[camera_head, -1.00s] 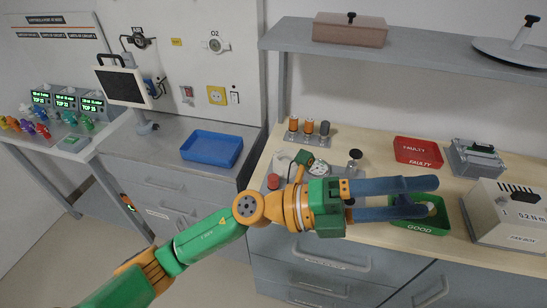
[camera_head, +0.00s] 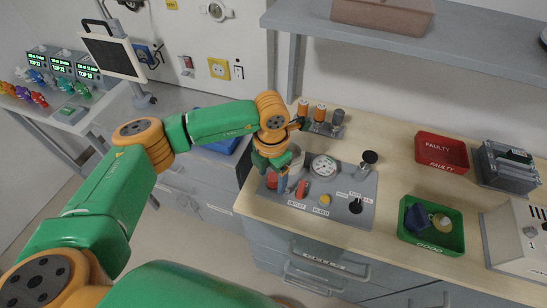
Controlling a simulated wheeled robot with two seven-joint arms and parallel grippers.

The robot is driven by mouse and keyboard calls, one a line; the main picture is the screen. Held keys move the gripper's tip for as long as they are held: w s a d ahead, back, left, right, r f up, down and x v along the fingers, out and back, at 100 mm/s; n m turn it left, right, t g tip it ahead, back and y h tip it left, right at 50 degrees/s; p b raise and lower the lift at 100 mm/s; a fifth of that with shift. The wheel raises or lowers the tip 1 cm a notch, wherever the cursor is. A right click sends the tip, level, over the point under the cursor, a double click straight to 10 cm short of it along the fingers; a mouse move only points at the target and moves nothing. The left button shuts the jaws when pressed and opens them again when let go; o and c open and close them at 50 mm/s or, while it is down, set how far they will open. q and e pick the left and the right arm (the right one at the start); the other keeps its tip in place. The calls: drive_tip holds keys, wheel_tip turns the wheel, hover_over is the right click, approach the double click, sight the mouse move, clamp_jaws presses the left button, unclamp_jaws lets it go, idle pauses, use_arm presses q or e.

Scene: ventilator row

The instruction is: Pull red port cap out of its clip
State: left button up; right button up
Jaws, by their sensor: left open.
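A grey test panel (camera_head: 362,212) with a round gauge (camera_head: 325,167) lies on the wooden bench. A small red part (camera_head: 271,180) stands at its left end, partly hidden by my gripper. A second red part (camera_head: 302,188) sits just right of the gripper; I cannot tell which is the port cap, and no clip is clear. My left gripper (camera_head: 283,184) points down over the panel's left end, between the two red parts. My right gripper is not in view.
Upright orange and dark cylinders (camera_head: 320,113) stand behind the panel, close to my left wrist. A black knob (camera_head: 369,158) rises from the panel. The green GOOD tray (camera_head: 446,246) and red FAULTY tray (camera_head: 442,151) lie to the right. A shelf (camera_head: 455,48) overhangs behind.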

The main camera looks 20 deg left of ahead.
use_arm(q)
drive_tip(key=shift+w+f, duration=0.25)
drive_tip(key=shift+f, duration=0.15)
drive_tip(key=shift+w+f, duration=0.3)
drive_tip(key=shift+w, duration=0.05)
drive_tip(key=shift+s+r, duration=0.15)
drive_tip(key=shift+s, duration=0.1)
drive_tip(key=c, duration=0.8)
clamp_jaws()
drive_tip(key=shift+c, duration=0.3)
unclamp_jaws()
clamp_jaws()
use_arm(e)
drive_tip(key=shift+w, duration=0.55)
use_arm(q)
drive_tip(key=shift+w+r, duration=0.1)
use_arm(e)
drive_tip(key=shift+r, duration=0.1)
use_arm(q)
drive_tip(key=shift+r+p, duration=0.9)
drive_tip(key=shift+r, duration=0.6)
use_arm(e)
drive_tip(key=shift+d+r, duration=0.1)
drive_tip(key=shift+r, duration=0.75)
